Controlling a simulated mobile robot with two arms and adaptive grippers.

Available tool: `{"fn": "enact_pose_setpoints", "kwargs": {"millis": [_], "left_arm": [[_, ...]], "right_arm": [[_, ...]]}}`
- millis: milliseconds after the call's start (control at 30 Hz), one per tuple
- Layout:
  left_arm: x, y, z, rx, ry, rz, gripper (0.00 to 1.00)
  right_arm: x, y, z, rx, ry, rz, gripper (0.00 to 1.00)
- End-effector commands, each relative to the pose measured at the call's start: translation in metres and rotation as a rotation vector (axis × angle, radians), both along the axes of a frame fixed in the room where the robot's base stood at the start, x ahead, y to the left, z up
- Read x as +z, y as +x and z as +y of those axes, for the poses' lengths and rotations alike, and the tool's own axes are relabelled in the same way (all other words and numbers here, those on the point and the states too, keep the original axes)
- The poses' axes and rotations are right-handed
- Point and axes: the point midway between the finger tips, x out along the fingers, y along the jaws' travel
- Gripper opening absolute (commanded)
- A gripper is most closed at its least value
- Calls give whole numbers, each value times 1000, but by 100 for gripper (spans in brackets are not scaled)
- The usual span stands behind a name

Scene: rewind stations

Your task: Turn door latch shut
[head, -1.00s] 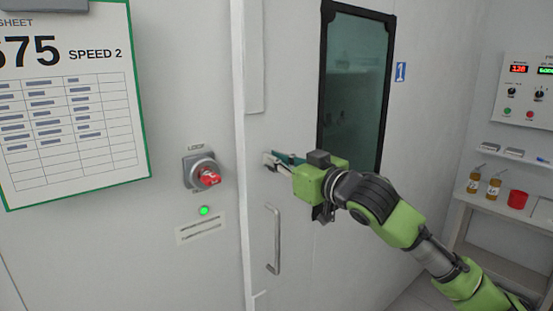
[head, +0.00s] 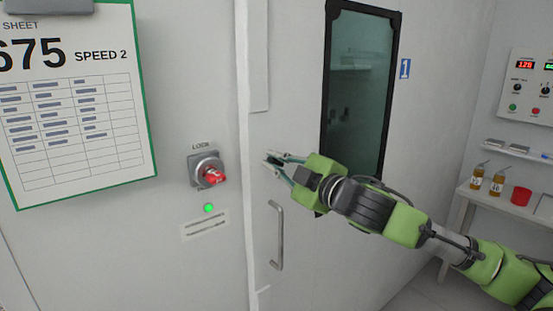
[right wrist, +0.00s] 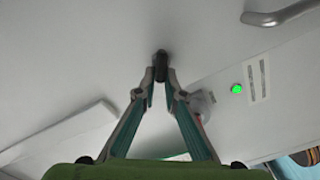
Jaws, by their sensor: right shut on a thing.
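The fingertips of my right gripper (head: 274,159) are at the pale door, above its handle and to the right of the red switch. In the right wrist view, the fingers (right wrist: 161,84) are closed on a small dark latch piece (right wrist: 161,62) standing out from the door. The latch (head: 271,160) is small and partly hidden by the fingers in the head view. The door's bar handle (head: 279,236) is below the gripper. A red rotary switch (head: 211,174) labelled LOCK is on the panel left of the door. My left gripper is not in view.
A green lamp (head: 209,208) is lit below the switch. A speed sheet (head: 78,130) hangs at the left. The door has a dark-framed window (head: 358,85). At the right, a shelf (head: 490,199) holds bottles and a red cup (head: 521,196), below a control panel (head: 530,85).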

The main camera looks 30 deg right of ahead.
Motion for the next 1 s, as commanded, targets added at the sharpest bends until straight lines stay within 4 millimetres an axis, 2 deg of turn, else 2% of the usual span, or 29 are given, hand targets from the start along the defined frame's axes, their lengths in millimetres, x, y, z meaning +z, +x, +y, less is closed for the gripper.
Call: {"fn": "enact_pose_setpoints", "kwargs": {"millis": [500, 1000], "left_arm": [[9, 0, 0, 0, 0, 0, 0], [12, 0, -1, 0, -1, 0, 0]], "right_arm": [[-7, 0, 3, 1, -431, -33, 0], [-11, 0, 3, 2, -585, -45, 0]]}}
